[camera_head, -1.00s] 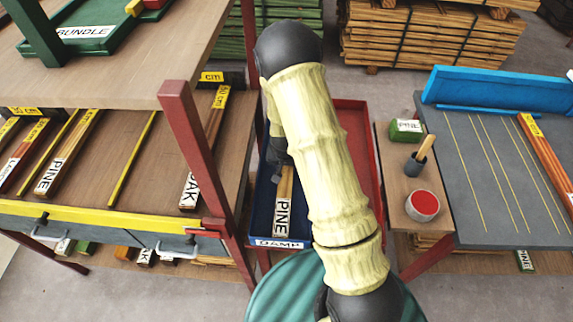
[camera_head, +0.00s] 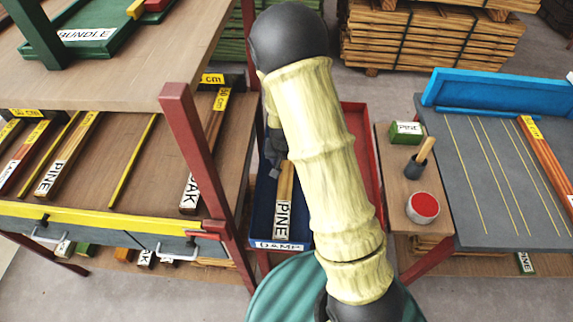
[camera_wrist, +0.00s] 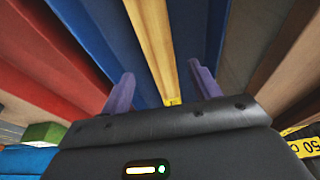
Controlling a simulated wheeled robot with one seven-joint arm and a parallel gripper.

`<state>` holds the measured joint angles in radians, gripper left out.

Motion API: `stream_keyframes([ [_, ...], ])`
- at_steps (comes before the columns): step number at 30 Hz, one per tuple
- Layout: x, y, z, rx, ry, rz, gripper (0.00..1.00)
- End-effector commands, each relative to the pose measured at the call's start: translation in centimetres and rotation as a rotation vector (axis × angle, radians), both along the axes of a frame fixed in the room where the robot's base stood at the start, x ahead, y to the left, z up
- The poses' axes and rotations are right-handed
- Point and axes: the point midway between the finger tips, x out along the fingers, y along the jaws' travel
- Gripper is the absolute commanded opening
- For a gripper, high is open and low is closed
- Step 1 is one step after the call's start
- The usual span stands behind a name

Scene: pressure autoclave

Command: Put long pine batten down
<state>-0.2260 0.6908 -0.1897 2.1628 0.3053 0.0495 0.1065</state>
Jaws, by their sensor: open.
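The long pine batten (camera_head: 284,200) lies in the blue tray (camera_head: 263,215) marked DAMP, with its white PINE label facing up. In the wrist view the batten (camera_wrist: 152,45) runs between my gripper's two purple fingers (camera_wrist: 163,92), with a gap on each side. My gripper is open and not touching the batten there. In the head view my arm covers most of my gripper and the right part of the tray. Whether the batten's far end rests on the tray floor is hidden.
A red tray (camera_head: 362,140) adjoins the blue one on the right. A shelf post (camera_head: 195,160) stands close on the left, beside a rack of labelled battens. On the right are a red paint pot (camera_head: 423,208), a brush cup (camera_head: 416,165) and a grey table (camera_head: 480,180).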

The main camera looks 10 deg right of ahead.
Motion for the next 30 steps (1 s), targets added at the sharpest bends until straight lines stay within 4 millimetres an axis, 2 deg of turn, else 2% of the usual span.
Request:
stream_keyframes([
  [1,-0.1,0.2,1.1,0.000,-0.005,0.005,0.62],
  [6,-0.9,0.4,4.0,0.000,-0.004,0.003,0.62],
  [10,-1.3,0.5,5.3,0.000,-0.002,0.002,0.62],
  [30,-1.5,0.5,5.7,0.001,0.000,0.002,0.62],
])
